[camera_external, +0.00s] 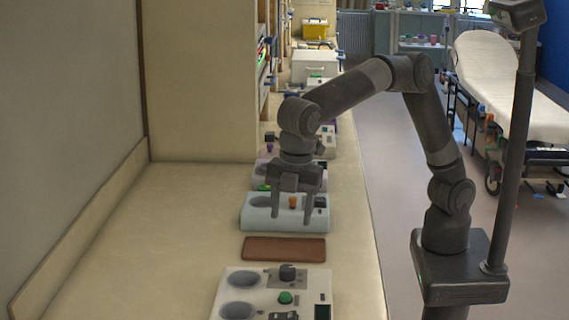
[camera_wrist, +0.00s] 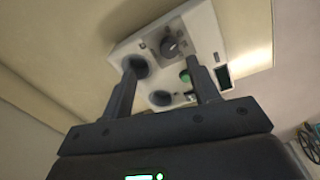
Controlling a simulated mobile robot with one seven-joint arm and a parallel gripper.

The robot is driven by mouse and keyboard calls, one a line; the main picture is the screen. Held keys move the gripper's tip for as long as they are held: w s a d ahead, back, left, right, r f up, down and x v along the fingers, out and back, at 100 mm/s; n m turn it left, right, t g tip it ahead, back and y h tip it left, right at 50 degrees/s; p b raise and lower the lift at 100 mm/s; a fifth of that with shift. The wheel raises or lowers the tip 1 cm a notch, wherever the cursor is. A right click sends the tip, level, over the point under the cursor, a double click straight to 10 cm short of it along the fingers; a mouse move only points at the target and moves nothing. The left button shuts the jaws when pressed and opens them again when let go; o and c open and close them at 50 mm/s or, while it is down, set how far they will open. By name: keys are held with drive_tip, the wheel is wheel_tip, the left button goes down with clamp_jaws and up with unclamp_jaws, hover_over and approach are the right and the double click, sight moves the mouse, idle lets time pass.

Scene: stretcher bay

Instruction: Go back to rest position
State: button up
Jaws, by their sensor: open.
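My gripper (camera_external: 291,217) is open with nothing between its fingers. In the external view it hangs fingers down over a white-blue device (camera_external: 258,222) on the counter; I cannot tell whether it touches. My arm arches up and over from its base at the right. In the wrist view the two fingers of my gripper (camera_wrist: 164,95) stand apart. Beyond them is a white panel (camera_wrist: 205,37) with round wells, a dark knob and a green button. That looks like the nearer panel (camera_external: 258,292) at the bottom of the external view.
A brown pad (camera_external: 284,249) lies between the two devices on the long counter (camera_external: 170,225). More devices and a white case (camera_external: 314,66) stand farther back. A wall and cabinet bound the left. A stretcher (camera_external: 505,85) stands at the right, with open floor (camera_external: 385,150) between.

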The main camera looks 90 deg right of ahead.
drive_tip(key=s+d+r+m+t, duration=0.1)
drive_tip(key=s+d+r+m, duration=0.25)
drive_tip(key=d, duration=0.75)
drive_tip(key=s+d+r+m+t, duration=0.1)
drive_tip(key=s+d+r+m, duration=0.2)
drive_tip(key=d, duration=0.9)
drive_tip(key=s+d+f+m+t, duration=0.1)
drive_tip(key=s+d+f+m, duration=0.3)
drive_tip(key=s+d, duration=0.3)
drive_tip(key=s+d+f+m+t, duration=0.1)
drive_tip(key=s+d+f+m, duration=0.2)
drive_tip(key=s+d, duration=0.5)
drive_tip(key=shift+s+d+f+m+t, duration=0.15)
drive_tip(key=shift+d+f+m+t, duration=0.25)
drive_tip(key=shift+d+m, duration=0.3)
drive_tip(key=shift+a, duration=0.1)
drive_tip(key=shift+c, duration=0.4)
